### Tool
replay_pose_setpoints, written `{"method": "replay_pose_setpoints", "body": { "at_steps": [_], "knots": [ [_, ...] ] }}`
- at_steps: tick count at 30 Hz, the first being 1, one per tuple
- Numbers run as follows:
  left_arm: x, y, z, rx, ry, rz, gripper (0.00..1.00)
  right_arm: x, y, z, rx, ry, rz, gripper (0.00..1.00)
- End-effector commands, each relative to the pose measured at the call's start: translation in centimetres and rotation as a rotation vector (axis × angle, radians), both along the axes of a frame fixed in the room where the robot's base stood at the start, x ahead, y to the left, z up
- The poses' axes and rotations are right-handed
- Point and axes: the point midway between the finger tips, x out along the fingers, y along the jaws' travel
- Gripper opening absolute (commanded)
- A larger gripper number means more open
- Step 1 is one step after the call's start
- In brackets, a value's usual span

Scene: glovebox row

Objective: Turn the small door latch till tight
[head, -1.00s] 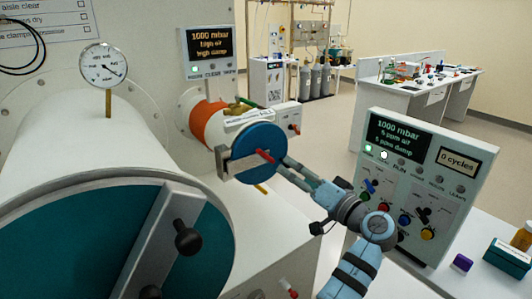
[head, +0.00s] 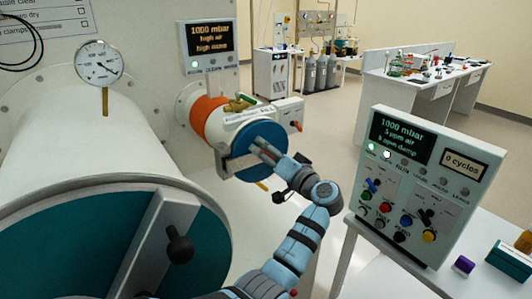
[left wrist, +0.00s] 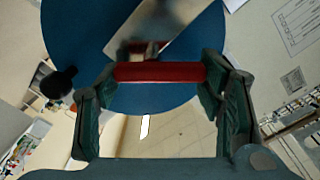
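The small door (head: 240,166) is a blue disc on the end of the white tube with an orange band. A grey bar (head: 223,158) crosses it, and it also shows in the left wrist view (left wrist: 183,30). The latch is a red handle (left wrist: 160,72) at the door's middle, hidden behind my gripper in the head view. My left gripper (head: 262,146) is at the door face. In the left wrist view its fingers stand wide apart, one at each end of the red handle; I cannot tell whether they touch it. My right gripper is not in view.
A large teal door (head: 80,250) with a grey bar and black knob (head: 180,250) fills the lower left. A control panel (head: 420,185) stands right of my arm, with a purple block (head: 463,265) and teal box (head: 510,257) nearby. A gauge (head: 99,61) rises above the large tube.

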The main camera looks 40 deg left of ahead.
Motion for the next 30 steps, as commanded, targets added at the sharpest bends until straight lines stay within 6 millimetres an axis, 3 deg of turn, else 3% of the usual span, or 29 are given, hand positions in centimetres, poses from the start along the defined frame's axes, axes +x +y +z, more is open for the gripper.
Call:
{"method": "replay_pose_setpoints", "body": {
  "at_steps": [3, 4, 14, 30],
  "knots": [
    [0.0, 0.0, -0.1, -0.002, 0.002, -0.002, 0.34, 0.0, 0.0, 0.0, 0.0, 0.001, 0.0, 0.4],
    [-0.1, 0.7, -0.1, 0.0, 0.001, 0.002, 0.34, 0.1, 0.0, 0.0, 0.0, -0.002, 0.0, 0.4],
    [0.0, 0.1, -0.1, 0.013, 0.051, 0.001, 0.34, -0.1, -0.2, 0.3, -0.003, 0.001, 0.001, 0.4],
    [0.3, -0.1, -0.1, 0.14, 0.446, 0.002, 0.34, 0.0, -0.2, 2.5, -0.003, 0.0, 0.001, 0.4]
  ]
}}
